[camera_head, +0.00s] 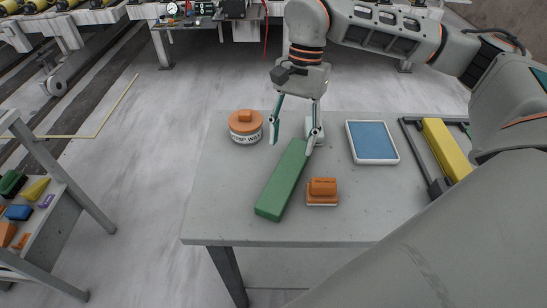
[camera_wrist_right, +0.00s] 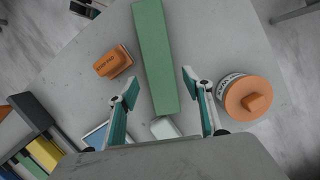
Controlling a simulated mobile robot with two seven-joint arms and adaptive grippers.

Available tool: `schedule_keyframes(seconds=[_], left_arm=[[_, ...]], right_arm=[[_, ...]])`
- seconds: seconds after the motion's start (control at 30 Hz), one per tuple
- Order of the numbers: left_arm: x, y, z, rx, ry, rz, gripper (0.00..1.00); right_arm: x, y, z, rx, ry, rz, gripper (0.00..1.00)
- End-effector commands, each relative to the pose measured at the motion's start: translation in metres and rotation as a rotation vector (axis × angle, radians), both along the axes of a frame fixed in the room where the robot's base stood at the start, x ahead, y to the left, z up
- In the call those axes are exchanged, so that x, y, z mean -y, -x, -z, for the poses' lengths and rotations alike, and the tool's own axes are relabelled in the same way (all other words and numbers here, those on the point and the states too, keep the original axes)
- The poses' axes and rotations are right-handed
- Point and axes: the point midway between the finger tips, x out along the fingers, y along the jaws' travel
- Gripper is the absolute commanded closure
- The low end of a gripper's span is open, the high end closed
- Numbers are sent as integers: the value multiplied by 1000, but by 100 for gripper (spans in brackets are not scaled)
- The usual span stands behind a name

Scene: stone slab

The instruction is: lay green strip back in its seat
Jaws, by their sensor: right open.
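The green strip (camera_head: 281,184) lies flat and slanted on the grey table top, its near end toward the front edge. It also shows in the right wrist view (camera_wrist_right: 153,50), running between my fingers. My right gripper (camera_head: 291,146) is open above the strip's far end, one finger on each side; it also shows in the wrist view (camera_wrist_right: 160,84). I see no grip on the strip. A dark rack (camera_head: 411,139) at the table's right holds a yellow strip (camera_head: 446,150); my right arm hides part of the rack. My left gripper is not in view.
An orange-lidded round tin (camera_head: 246,127) stands left of the gripper. An orange block (camera_head: 322,191) sits right of the strip. A blue-topped tray (camera_head: 372,142) lies between strip and rack. A small white object (camera_wrist_right: 165,128) is near the strip's far end.

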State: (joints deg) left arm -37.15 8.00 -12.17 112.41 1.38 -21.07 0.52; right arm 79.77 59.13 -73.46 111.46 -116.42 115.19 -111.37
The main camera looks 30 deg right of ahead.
Motion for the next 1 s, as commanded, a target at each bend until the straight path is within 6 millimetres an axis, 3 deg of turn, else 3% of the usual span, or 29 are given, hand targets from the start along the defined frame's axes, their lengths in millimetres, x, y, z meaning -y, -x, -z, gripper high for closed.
schedule_keyframes(seconds=[0.7,0.97,1.0], left_arm=[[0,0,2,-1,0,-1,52],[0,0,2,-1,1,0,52],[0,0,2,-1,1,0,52]], right_arm=[[-19,17,71,-1,0,0,50],[-20,17,74,0,0,0,50],[-20,17,74,0,0,0,55]])
